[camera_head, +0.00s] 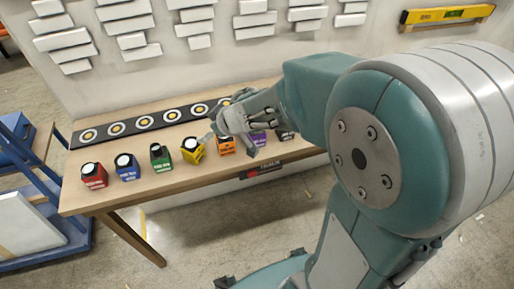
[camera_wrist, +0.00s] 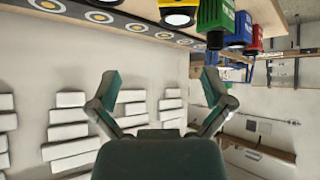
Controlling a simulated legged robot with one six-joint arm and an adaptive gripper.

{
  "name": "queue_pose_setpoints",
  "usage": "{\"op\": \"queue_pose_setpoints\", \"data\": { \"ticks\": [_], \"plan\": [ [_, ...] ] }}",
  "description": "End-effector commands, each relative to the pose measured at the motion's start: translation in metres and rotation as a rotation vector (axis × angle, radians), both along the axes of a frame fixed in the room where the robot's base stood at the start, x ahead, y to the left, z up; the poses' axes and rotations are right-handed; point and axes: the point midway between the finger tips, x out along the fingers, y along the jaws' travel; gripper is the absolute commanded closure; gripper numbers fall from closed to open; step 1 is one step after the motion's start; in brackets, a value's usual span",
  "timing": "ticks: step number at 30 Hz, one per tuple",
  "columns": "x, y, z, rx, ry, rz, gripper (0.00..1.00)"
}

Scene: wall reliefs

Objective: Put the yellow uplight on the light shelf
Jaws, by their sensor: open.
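The yellow uplight (camera_head: 194,152) stands in the front row on the wooden table, between the green and orange ones, and looks turned or tilted. In the wrist view the yellow uplight (camera_wrist: 178,12) is cut off by the top edge, outside the space between the fingers. My gripper (camera_head: 230,136) is over the table just right of it. In the wrist view my gripper (camera_wrist: 160,84) is open with nothing between its fingers. A long black strip (camera_head: 104,132) with ringed spots lies along the table's back by the wall; I cannot tell if it is the light shelf.
Red (camera_head: 94,176), blue (camera_head: 127,166), green (camera_head: 160,157), orange (camera_head: 225,145) and purple (camera_head: 257,139) uplights share the row. White blocks (camera_head: 128,24) stick out of the wall behind. A blue cart (camera_head: 40,190) stands left of the table. My arm hides the table's right end.

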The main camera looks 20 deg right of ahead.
Motion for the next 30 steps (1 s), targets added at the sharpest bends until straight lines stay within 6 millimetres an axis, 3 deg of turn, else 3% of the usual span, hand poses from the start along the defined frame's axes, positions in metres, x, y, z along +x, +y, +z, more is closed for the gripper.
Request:
{"op": "queue_pose_setpoints", "data": {
  "ticks": [4, 8, 12, 15, 19, 24, 30],
  "plan": [
    [0.009, -0.037, 0.052, -0.067, -0.171, -0.212, 0.0],
    [-0.005, -0.078, 0.087, -0.134, -0.238, -0.424, 0.0],
    [-0.04, -0.113, 0.108, -0.184, -0.206, -0.621, 0.0],
    [-0.075, -0.128, 0.112, -0.196, -0.128, -0.723, 0.0],
    [-0.125, -0.129, 0.108, -0.173, 0.024, -0.788, 0.0],
    [-0.182, -0.106, 0.099, -0.099, 0.222, -0.75, 0.0],
    [-0.208, -0.087, 0.095, -0.047, 0.319, -0.687, 0.0]
  ]
}}
